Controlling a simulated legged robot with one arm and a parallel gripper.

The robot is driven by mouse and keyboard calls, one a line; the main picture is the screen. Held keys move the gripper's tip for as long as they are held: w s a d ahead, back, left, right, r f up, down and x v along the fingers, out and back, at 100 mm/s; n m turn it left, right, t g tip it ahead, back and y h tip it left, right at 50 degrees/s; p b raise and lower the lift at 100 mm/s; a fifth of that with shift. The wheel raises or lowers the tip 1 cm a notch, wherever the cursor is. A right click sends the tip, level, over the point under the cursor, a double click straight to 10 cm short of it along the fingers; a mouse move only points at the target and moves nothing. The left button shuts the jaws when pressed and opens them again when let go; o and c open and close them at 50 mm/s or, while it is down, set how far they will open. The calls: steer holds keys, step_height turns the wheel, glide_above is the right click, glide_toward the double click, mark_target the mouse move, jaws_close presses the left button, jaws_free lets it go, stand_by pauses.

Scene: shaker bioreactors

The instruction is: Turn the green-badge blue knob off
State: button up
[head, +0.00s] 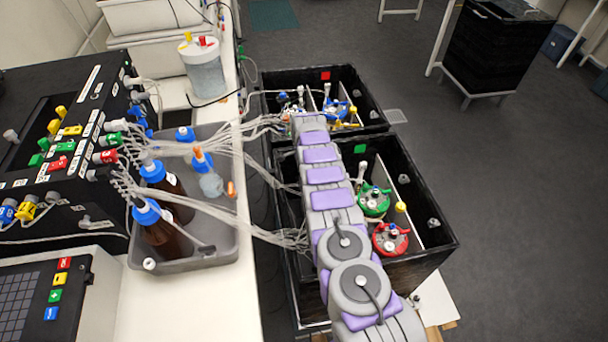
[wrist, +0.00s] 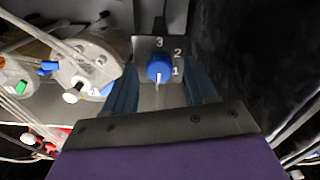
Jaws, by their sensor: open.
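A round blue knob (wrist: 160,66) sits on a grey plate (wrist: 144,45) marked 3, 2 and 1 in the wrist view. Its white mark faces the bottom of the picture, away from the numbers. My gripper (wrist: 161,78) is open, with one dark blue finger on each side of the knob. I cannot tell whether the fingers touch it. In the head view a green badge (head: 360,149) is on the nearer black box (head: 430,262), and a red badge (head: 325,76) is on the farther one. My arm hides the knob and gripper there.
Vessels with green (head: 373,200) and red (head: 390,239) lids stand in the nearer box. Bundles of clear tubes (head: 220,150) run from the bench into the boxes beside my arm. In the wrist view, a vessel top (wrist: 88,65) with tubes is left of the knob.

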step_height(320, 180, up, 17)
steer(key=p, duration=0.2)
steer(key=shift+a+f, duration=0.2)
steer(key=shift+a, duration=0.05)
steer(key=s+d+r+n+g, duration=0.1)
steer(key=s+d+r+n, duration=0.3)
steer(key=s+r, duration=0.65)
steer(key=s+d+r+n, duration=0.3)
steer(key=s+d+r, duration=0.2)
steer(key=s+r, duration=0.5)
steer(key=s+d+n, duration=0.2)
steer(key=s+d, duration=0.2)
steer(key=s, duration=1.3)
steer(key=s+d+r+n, duration=0.1)
steer(key=s+d+n, duration=0.2)
steer(key=s, duration=1.5)
steer(key=shift+d+r+n+g, duration=0.2)
steer(key=shift+d+n+g, duration=0.15)
steer(key=shift+d, duration=0.85)
